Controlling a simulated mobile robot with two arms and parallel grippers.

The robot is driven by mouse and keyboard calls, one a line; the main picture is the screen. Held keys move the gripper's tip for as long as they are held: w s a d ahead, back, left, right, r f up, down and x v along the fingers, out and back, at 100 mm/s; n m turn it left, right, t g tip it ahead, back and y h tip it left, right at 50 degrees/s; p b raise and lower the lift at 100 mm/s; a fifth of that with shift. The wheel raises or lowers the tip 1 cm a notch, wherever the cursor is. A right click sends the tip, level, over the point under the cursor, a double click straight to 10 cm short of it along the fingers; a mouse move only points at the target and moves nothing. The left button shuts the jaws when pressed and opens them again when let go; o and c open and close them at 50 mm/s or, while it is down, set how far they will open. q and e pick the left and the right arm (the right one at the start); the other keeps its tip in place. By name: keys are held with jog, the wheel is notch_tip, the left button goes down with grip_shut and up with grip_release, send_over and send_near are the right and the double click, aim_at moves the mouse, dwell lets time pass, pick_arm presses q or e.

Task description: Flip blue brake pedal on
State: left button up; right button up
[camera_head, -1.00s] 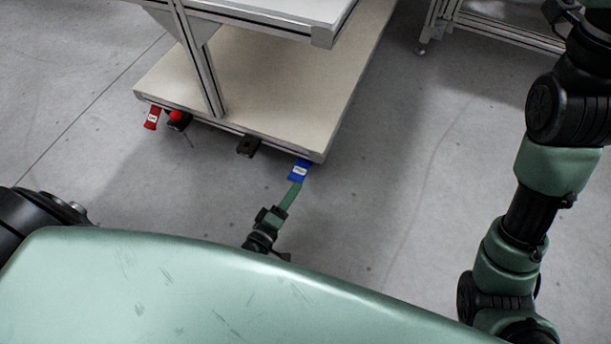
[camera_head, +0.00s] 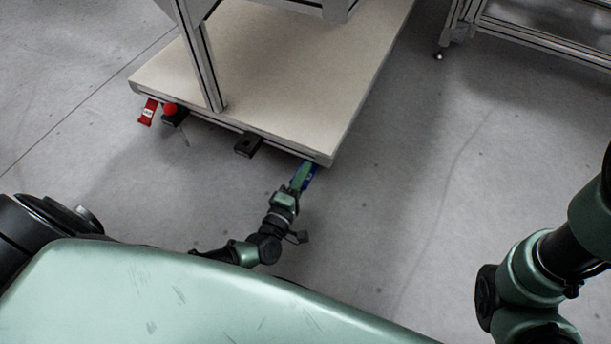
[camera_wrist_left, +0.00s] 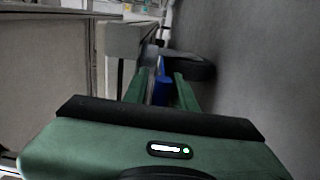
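The blue brake pedal (camera_head: 311,178) sits at the near right corner of the cart's low platform, mostly covered by my left gripper. My left gripper (camera_head: 303,172) is over the pedal, just off the platform's corner. In the left wrist view, the blue pedal (camera_wrist_left: 163,92) shows between the two green fingers of my left gripper (camera_wrist_left: 162,84). The fingers stand apart, so the gripper looks open; whether either finger touches the pedal I cannot tell. My right arm shows at the right, but its gripper is out of view.
The cart's beige platform (camera_head: 285,75) is low over the grey floor. A red pedal (camera_head: 148,112) and a red knob (camera_head: 169,109) are at its left end. A black bracket (camera_head: 248,145) sits on the near edge. Floor to the right is clear.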

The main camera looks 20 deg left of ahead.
pick_arm(q)
jog(key=shift+w, duration=0.25)
grip_shut()
jog(key=shift+s, duration=0.1)
dwell(1.2)
